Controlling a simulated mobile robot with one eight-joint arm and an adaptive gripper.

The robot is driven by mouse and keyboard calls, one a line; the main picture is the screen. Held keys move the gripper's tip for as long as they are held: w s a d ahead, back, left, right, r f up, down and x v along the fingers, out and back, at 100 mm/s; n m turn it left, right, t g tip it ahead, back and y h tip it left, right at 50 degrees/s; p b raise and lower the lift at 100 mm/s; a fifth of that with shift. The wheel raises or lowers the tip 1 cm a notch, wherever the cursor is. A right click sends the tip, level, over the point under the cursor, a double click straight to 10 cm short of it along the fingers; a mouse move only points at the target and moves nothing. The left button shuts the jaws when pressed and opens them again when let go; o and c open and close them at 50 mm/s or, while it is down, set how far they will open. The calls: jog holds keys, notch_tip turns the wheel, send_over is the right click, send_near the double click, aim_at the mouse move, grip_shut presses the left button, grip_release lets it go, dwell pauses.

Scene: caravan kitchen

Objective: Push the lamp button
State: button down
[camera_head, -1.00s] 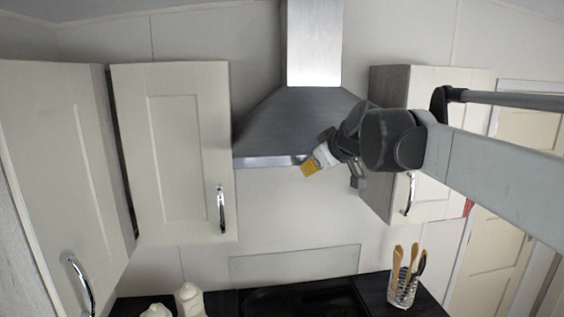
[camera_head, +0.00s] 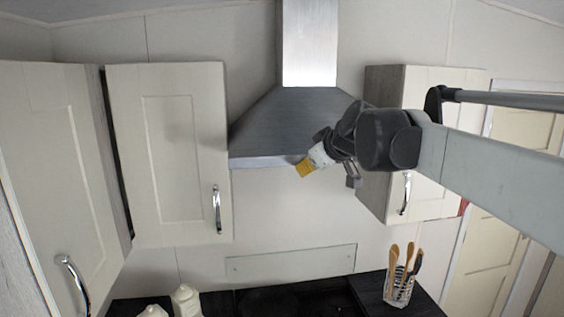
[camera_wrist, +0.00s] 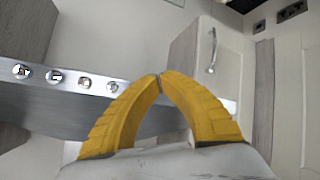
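The range hood (camera_head: 284,125) is grey metal and hangs on the back wall below a steel chimney. In the wrist view its front strip (camera_wrist: 70,104) carries several small round chrome buttons in a row, among them a far-left button (camera_wrist: 21,71) and a rightmost button (camera_wrist: 113,86). I cannot tell which one is for the lamp. My gripper (camera_head: 303,168) is in front of the hood's lower edge, near its right part. In the wrist view the yellow fingertips (camera_wrist: 160,77) meet with nothing between them, to the right of the rightmost button. Contact with the hood is not visible.
A wall cabinet (camera_head: 413,155) with a chrome handle stands right of the hood, close behind my arm. Another cabinet (camera_head: 175,165) is on the left. Below, a utensil holder (camera_head: 398,289) and white jars (camera_head: 186,300) stand on the dark counter.

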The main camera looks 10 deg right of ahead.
dwell(0.3)
jog(key=shift+w, duration=0.45)
jog(key=shift+s, duration=0.5)
jog(key=shift+s, duration=3)
jog(key=s+f+m+g+b, duration=0.1)
jog(key=s+f+m+b, duration=0.1)
jog(key=s+f+b, duration=0.6)
jog(key=s+f+m+g+h+b, duration=0.1)
jog(key=s+f+b, duration=0.8)
jog(key=f+b, duration=1)
jog(key=s+f+m+g+h+b, duration=0.1)
jog(key=s+f+b, duration=0.8)
jog(key=f, duration=2.7)
jog(key=m+b, duration=0.2)
jog(key=b, duration=0.2)
jog(key=shift+d+f+m, duration=0.3)
jog(key=shift+f+m, duration=0.1)
